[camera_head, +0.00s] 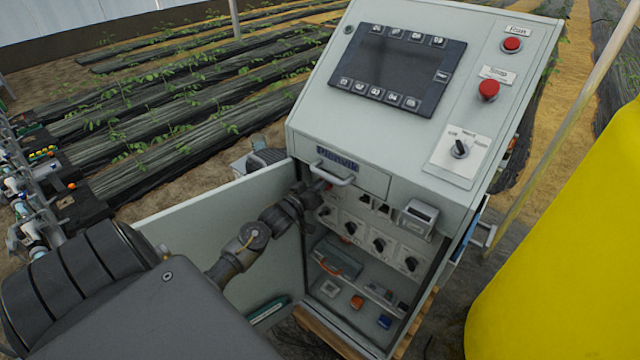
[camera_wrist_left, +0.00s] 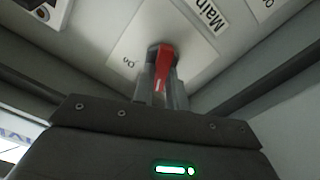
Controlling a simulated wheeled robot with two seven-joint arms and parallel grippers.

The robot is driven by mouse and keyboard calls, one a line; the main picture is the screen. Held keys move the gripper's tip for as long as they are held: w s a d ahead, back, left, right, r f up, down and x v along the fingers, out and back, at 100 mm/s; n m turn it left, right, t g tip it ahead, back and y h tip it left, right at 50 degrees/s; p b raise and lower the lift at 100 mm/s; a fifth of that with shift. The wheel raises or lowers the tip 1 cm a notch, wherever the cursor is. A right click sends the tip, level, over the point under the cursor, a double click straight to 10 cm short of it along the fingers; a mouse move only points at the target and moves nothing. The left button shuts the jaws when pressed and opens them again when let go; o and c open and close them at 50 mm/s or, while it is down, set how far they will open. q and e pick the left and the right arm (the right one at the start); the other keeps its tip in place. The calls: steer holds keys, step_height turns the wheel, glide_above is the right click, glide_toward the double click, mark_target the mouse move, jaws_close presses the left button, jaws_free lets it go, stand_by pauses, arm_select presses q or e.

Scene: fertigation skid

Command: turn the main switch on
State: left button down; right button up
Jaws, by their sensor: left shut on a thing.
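The main switch has a red handle (camera_wrist_left: 165,62) on a pale plate (camera_wrist_left: 125,45). The plate carries an upside-down "On" mark at left, and a "Main" label (camera_wrist_left: 210,14) sits beside it. My left gripper (camera_wrist_left: 162,92) is shut on the red handle, with one dark finger on each side of it. In the head view my left gripper (camera_head: 312,194) reaches into the upper left of the open cabinet (camera_head: 296,262), just under the drawer handle. The fingers hide part of the switch, and I cannot tell which mark the handle points to. My right gripper is not in view.
The cabinet door (camera_head: 225,225) stands open to the left, behind my left arm. Several black rotary knobs (camera_head: 378,245) line the panel right of my gripper. A sloped console with a screen (camera_head: 398,68) and a red stop button (camera_head: 488,90) is above. A yellow tank (camera_head: 565,255) stands at right.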

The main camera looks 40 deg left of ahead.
arm_select(q)
steer(key=shift+d+m+b, duration=0.2)
steer(key=shift+m+b, duration=0.05)
steer(key=shift+m, duration=3.25)
steer(key=shift+d+m+b, duration=0.15)
steer(key=shift+m+b, duration=0.05)
steer(key=shift+m, duration=3.6)
steer(key=c, duration=1.4)
jaws_free()
